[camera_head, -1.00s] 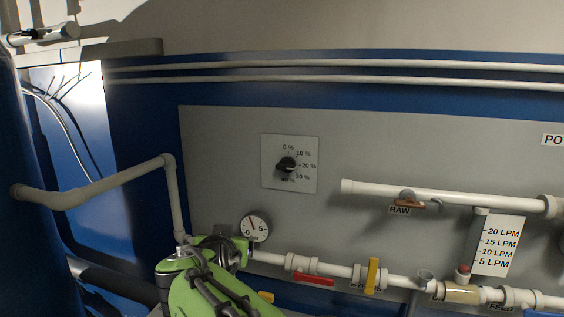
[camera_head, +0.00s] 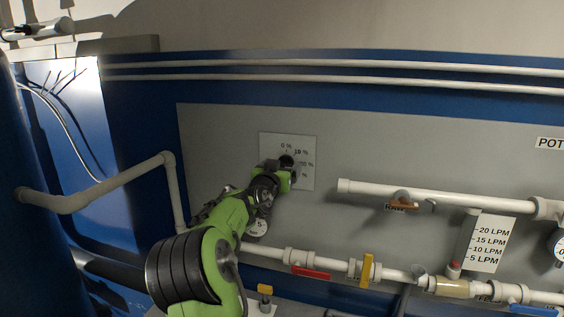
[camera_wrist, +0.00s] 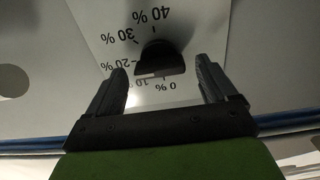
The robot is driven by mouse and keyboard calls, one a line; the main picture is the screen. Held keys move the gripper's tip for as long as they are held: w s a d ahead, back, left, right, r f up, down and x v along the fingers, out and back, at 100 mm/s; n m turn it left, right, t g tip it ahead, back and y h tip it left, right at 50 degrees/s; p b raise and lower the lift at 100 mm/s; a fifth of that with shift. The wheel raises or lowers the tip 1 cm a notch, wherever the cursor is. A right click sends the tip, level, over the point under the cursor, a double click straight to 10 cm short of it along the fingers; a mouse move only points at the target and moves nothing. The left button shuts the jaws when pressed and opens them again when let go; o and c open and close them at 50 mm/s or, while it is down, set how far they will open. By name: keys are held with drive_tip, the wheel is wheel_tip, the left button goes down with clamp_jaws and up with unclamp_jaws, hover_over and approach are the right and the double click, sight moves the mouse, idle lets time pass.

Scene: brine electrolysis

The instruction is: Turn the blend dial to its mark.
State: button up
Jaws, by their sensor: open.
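The blend dial is a black knob (camera_wrist: 160,60) on a white plate (camera_head: 304,180) marked from 0 % to 40 %, fixed to the grey panel. In the wrist view the plate shows upside down, with the knob between and just beyond my two fingertips. My gripper (camera_wrist: 162,80) is open, with a finger on each side of the knob and a visible gap on both sides. In the head view my gripper (camera_head: 284,172) is at the plate and covers most of the dial and its lower marks. Where the knob points is not clear. I cannot see a separate target mark.
White pipes with a red-handled valve (camera_head: 310,272) and a yellow-handled valve (camera_head: 367,270) run below. A pipe with the RAW valve (camera_head: 403,198) is to the right. The panel above the plate is clear.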

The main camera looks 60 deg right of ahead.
drive_tip(key=shift+w+d, duration=0.1)
drive_tip(key=shift+d, duration=0.25)
drive_tip(key=c, duration=1.1)
drive_tip(key=shift+o, duration=0.2)
